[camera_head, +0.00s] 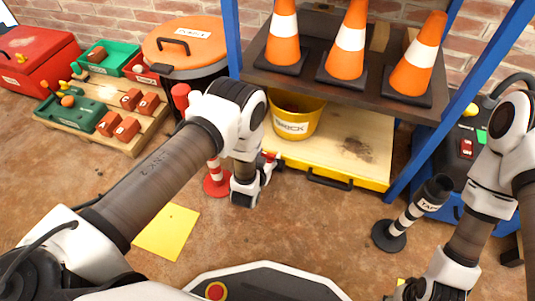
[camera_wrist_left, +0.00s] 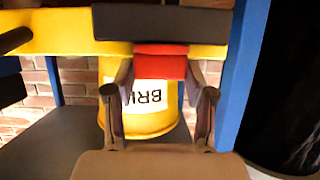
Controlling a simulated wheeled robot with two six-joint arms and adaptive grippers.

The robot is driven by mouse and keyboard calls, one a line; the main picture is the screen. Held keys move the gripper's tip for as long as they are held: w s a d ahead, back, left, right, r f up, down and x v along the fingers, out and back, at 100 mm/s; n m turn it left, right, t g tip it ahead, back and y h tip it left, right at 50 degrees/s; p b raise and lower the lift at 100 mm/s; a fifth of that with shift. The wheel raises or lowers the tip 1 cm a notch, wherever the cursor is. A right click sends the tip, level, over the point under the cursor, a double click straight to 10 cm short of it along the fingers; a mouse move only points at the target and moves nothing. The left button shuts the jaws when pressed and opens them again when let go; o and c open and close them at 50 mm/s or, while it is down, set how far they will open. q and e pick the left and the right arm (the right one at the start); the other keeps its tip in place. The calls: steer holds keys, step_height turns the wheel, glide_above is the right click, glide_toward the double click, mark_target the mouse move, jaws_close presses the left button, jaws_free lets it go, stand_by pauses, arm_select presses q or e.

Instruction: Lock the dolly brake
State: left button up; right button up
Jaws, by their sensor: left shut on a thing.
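The dolly (camera_head: 345,150) is a low platform with a wooden deck, a yellow edge and a black handle, partly under the blue-framed shelf. Its red brake lever (camera_head: 269,155) shows at the near left corner, mostly hidden by my left gripper (camera_head: 268,166). In the left wrist view the red lever (camera_wrist_left: 161,64) sits between the two fingertips (camera_wrist_left: 160,76), below a dark block and against the yellow edge. My left gripper is shut on it. My right gripper (camera_head: 412,289) is low at the bottom right, partly cut off, and its fingers are not clear.
A yellow bucket (camera_head: 297,122) labelled BRICK stands on the dolly. Traffic cones (camera_head: 347,45) stand on the shelf above. Striped posts stand on the floor, one with a red base (camera_head: 216,184), one with a black base (camera_head: 390,236).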

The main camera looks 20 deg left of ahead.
arm_select(q)
steer(key=o, duration=1.2)
steer(key=shift+c, duration=0.2)
steer(key=v, duration=1.2)
